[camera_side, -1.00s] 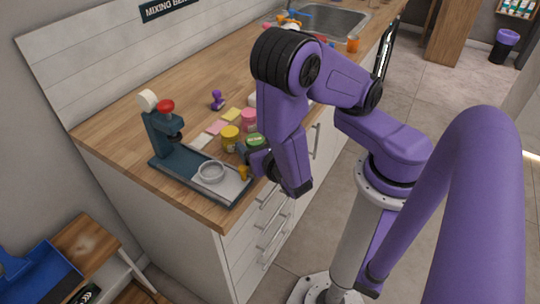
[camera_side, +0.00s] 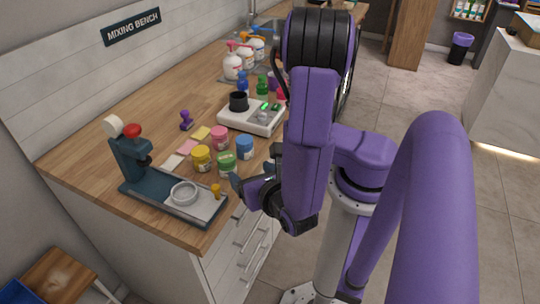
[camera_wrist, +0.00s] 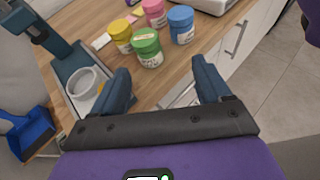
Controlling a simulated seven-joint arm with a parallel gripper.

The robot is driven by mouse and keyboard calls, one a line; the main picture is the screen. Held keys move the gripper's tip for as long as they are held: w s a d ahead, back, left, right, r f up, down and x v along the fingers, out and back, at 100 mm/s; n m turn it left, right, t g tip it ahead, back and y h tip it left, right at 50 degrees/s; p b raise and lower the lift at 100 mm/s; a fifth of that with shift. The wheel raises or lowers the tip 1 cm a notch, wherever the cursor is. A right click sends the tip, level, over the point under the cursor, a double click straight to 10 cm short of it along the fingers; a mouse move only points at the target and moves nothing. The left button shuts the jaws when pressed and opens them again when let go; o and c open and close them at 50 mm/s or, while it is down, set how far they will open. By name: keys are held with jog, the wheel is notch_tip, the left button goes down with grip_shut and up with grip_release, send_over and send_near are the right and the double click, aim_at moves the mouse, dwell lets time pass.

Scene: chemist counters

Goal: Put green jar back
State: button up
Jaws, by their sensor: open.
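The green jar (camera_side: 227,163) stands upright on the wooden counter near its front edge; it also shows in the wrist view (camera_wrist: 147,48). A yellow jar (camera_side: 201,158), a pink jar (camera_side: 219,138) and a blue jar (camera_side: 245,147) stand close around it. My gripper (camera_side: 237,188) is beside the counter's front edge, close to the green jar. In the wrist view my gripper (camera_wrist: 160,82) is open and empty, and the green jar lies beyond the fingertips, between their lines. Coloured squares lie behind the jars, including a yellow one (camera_side: 200,133).
A dark press stand (camera_side: 130,160) has a tray with a metal ring (camera_side: 184,192) at the counter's left end. A small amber piece (camera_side: 216,190) stands on that tray. A white scale (camera_side: 252,116) holding a black cup (camera_side: 238,101) is behind the jars. Bottles (camera_side: 232,65) stand farther back.

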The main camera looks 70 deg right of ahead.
jog(key=s+d+r+m+g+y, duration=0.1)
jog(key=s+r+m+g+y, duration=0.2)
jog(key=m, duration=0.4)
jog(key=s+d+r+m+g+y, duration=0.2)
jog(key=s+r+m+g+y, duration=0.1)
jog(key=r+m+g+y, duration=0.2)
jog(key=shift+r+m+g+y, duration=0.35)
jog(key=shift+m+g+y, duration=0.15)
jog(key=shift+m+g, duration=0.85)
jog(key=shift+s+d, duration=0.1)
jog(key=shift+d, duration=0.05)
